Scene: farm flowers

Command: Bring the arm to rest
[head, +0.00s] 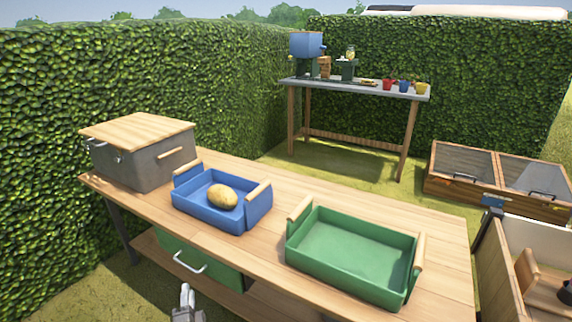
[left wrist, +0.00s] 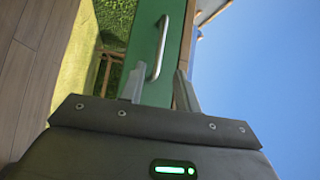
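My left gripper (head: 187,296) shows at the bottom of the head view, in front of the workbench and below the silver handle of a green drawer (head: 205,262). In the left wrist view its two fingers (left wrist: 158,88) stand apart with nothing between them. The green drawer front (left wrist: 152,45) and its handle (left wrist: 160,50) show beyond the fingers there. The gripper is apart from the handle in the head view. My right gripper is not in view.
The wooden workbench (head: 262,215) carries a grey box with a wooden lid (head: 135,160), a blue tray (head: 240,215) holding a potato (head: 223,196), and an empty green tray (head: 345,285). A second table (head: 350,88) and hedges stand behind. Wooden crates lie at right.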

